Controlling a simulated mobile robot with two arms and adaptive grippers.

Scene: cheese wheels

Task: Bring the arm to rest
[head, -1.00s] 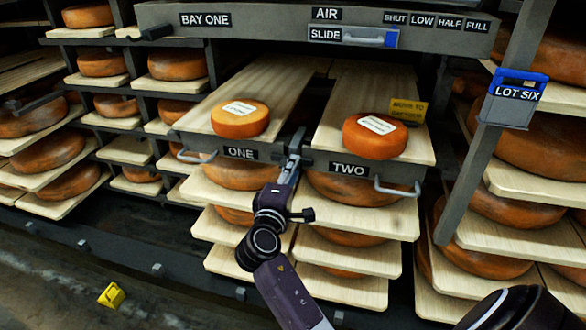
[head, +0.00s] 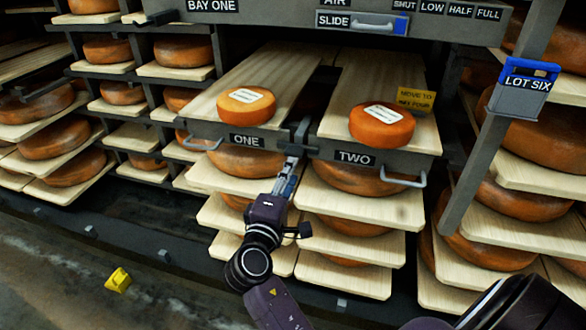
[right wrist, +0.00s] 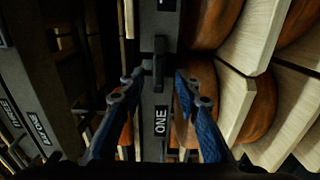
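My right gripper (head: 288,174) is just below the gap between the two pull-out shelves in the head view, in front of the rack. In the right wrist view its two blue-padded fingers (right wrist: 158,92) are spread apart with nothing held between them. Beyond them shows the grey shelf front with the ONE label (right wrist: 160,121) and a dark upright latch (right wrist: 160,62). The latch also shows in the head view (head: 301,134), just above my fingertips. I cannot tell whether they touch. My left gripper is out of view.
An orange cheese wheel (head: 246,102) sits on shelf ONE and another (head: 382,126) on shelf TWO. Wire handles (head: 402,179) stick out from the fronts. A LOT SIX holder (head: 519,88) is on the right post. A yellow object (head: 118,280) lies on the floor, which is otherwise clear there.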

